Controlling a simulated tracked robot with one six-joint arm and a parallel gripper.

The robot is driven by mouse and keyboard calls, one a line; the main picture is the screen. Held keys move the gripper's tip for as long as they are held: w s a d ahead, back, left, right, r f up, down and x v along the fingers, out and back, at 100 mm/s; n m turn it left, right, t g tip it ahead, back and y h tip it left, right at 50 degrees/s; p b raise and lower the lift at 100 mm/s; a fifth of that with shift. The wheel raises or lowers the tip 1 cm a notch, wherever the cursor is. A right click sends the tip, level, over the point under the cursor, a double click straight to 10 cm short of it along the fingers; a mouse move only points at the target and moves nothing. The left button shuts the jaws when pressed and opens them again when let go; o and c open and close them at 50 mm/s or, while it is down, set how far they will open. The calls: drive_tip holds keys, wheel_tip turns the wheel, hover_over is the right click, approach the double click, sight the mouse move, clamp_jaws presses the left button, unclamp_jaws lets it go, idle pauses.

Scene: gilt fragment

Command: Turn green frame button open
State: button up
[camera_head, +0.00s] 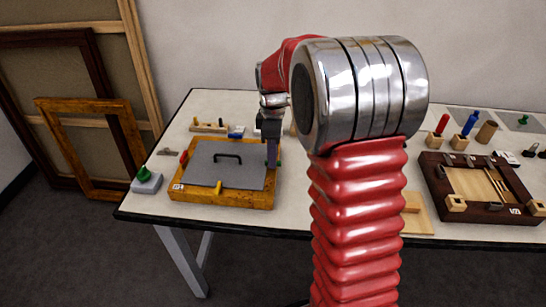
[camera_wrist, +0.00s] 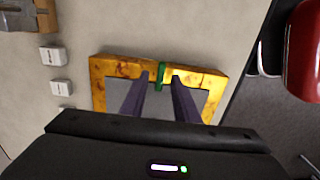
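The gilt frame (camera_head: 255,201) lies on the table with a grey panel (camera_head: 214,174) inside it, which has a black handle (camera_head: 228,157). The green frame button (camera_wrist: 161,76) sits across one side of the frame in the wrist view. In the head view only a bit of green (camera_head: 280,163) shows beside my gripper (camera_head: 272,164). In the wrist view my gripper (camera_wrist: 160,77) has its two fingers apart, one on each side of the green button, with gaps visible. I cannot tell how far the tips are above the frame.
A red button (camera_head: 184,157) and a yellow button (camera_head: 218,187) are on other sides of the frame. A grey block with a green knob (camera_head: 146,179) stands left of it. A dark tray (camera_head: 433,185) lies at the right, and small blocks stand behind.

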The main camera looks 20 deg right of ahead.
drive_tip(key=shift+f, duration=0.55)
drive_tip(key=shift+c, duration=0.7)
clamp_jaws()
